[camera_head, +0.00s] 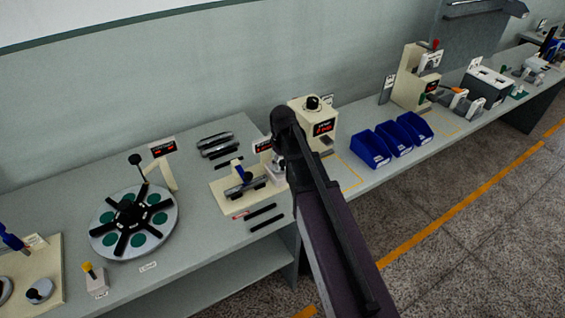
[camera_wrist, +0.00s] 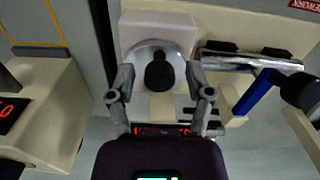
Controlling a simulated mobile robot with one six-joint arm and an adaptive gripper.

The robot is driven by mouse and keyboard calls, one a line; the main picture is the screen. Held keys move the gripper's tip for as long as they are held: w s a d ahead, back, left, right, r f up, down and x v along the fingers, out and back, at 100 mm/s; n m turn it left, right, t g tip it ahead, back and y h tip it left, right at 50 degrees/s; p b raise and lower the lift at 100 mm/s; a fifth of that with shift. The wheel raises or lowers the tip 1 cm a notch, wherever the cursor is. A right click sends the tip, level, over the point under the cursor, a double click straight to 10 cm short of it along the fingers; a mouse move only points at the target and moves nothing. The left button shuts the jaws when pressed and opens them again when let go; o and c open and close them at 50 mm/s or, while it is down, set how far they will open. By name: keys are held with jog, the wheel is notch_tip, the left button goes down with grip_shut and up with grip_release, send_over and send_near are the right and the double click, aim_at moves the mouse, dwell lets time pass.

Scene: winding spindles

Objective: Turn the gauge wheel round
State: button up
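The gauge wheel (camera_wrist: 143,50) shows in the wrist view as a pale grey disc with a black knob (camera_wrist: 160,73) on a cream block. My gripper (camera_wrist: 159,78) is open, with one finger on each side of the knob. Gaps show between the fingers and the knob, and nothing is held. In the head view my arm hides most of the wheel and gripper. The cream gauge stand (camera_head: 228,196) there carries a blue lever and a grey bar. A small red display (camera_wrist: 150,131) is partly hidden behind my gripper in the wrist view.
A cream box with a black knob (camera_head: 312,102) stands right behind my arm. Blue bins (camera_head: 370,149) lie further right. A round plate with green discs (camera_head: 108,238) is at left. Dark bars (camera_head: 263,216) lie in front of the stand. The blue lever (camera_wrist: 254,95) is close right of my gripper.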

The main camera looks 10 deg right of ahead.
jog(key=shift+d+n, duration=0.1)
jog(key=shift+n, duration=0.3)
jog(key=shift+w+d+n, duration=0.15)
jog(key=shift+d+n, duration=0.1)
jog(key=shift+n, duration=0.85)
jog(key=shift+r+p, duration=0.4)
notch_tip(320, 180, up, 13)
jog(key=p, duration=1.3)
jog(key=s+f+m+b, duration=0.3)
jog(key=s+m, duration=0.1)
jog(key=s, duration=0.4)
jog(key=s+f+m+b, duration=0.4)
jog(key=s, duration=0.4)
